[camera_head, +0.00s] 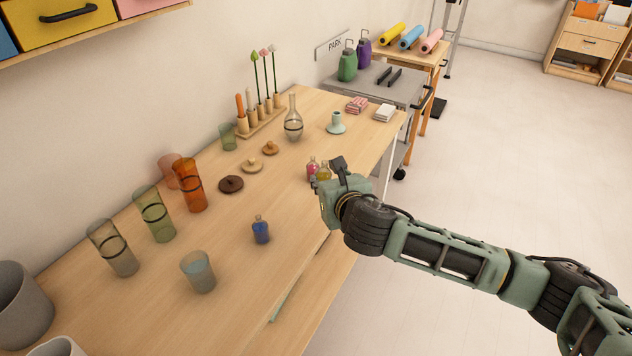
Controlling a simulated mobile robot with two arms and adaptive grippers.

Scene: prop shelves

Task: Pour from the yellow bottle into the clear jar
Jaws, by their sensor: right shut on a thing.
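The yellow bottle (323,174) is small and stands near the table's right edge, partly hidden by my gripper. My right gripper (327,173) is shut on it; whether the bottle touches the table I cannot tell. A clear, greyish tall jar (112,248) with a dark band stands at the left of the table, well apart from the bottle. Its lower part looks grey. My left gripper is not in view.
A pink bottle (312,167) is close beside the yellow one. A blue bottle (261,230), a bluish tumbler (198,271), a green jar (154,215), an orange jar (188,185), brown lids (231,184) and a glass flask (293,122) stand on the wooden table (255,290).

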